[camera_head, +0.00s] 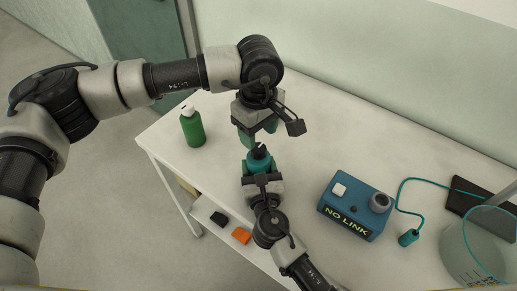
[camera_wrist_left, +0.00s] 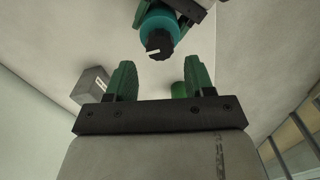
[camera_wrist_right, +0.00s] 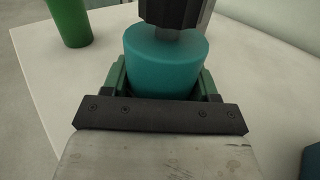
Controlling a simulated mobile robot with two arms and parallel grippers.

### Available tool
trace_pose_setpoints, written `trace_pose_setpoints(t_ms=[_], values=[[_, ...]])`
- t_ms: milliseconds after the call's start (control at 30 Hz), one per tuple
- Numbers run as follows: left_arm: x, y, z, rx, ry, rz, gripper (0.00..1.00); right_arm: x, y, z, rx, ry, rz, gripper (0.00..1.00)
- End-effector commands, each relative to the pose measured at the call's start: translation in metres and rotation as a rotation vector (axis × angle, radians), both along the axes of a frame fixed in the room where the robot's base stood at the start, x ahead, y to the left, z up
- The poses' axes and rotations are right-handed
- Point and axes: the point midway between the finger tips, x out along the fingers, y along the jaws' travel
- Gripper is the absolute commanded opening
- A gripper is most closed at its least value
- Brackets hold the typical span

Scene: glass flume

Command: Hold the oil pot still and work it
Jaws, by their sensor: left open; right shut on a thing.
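The oil pot (camera_head: 259,165) is a teal round body with a black knob on top. It stands upright as far as I can tell. My right gripper (camera_head: 261,179) is shut around its body, one finger on each side, as the right wrist view of the pot (camera_wrist_right: 165,62) shows. My left gripper (camera_head: 258,133) is open and empty, just above and beyond the pot. In the left wrist view, the black knob (camera_wrist_left: 159,43) with a pale mark lies ahead of the open fingers, apart from them. The pot's base is hidden.
A green bottle (camera_head: 192,129) with a white cap stands left on the white table (camera_head: 320,115). A blue box (camera_head: 352,209) reading "NO LINK" stands to the right. A teal plug (camera_head: 408,237) on a cable, a dark flat slab (camera_head: 470,197) and a clear vessel (camera_head: 470,262) lie farther right.

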Motion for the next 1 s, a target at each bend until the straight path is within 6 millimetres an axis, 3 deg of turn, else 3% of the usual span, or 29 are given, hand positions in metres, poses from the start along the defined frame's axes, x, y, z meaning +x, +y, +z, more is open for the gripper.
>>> trace_pose_setpoints(t_ms=[67,100,267,533,667,1000], values=[[0.000,0.000,0.000,0.000,0.000,0.000,0.53,0.000,0.000,0.000,0.000,0.000,0.000,0.31],[0.000,0.000,0.000,0.000,0.000,0.000,0.53,0.000,0.000,0.000,0.000,0.000,0.000,0.65],[0.000,0.000,0.000,0.000,0.000,0.000,0.53,0.000,0.000,0.000,0.000,0.000,0.000,0.89],[0.000,0.000,0.000,0.000,0.000,0.000,0.53,-0.001,0.000,0.000,0.000,0.000,0.000,0.89],[0.000,0.000,0.000,0.000,0.000,0.000,0.53,-0.011,-0.002,-0.001,-0.001,0.002,0.000,0.89],[0.000,0.000,0.000,0.000,0.000,0.000,0.53,-0.079,-0.013,-0.002,-0.003,0.004,0.002,0.89]])
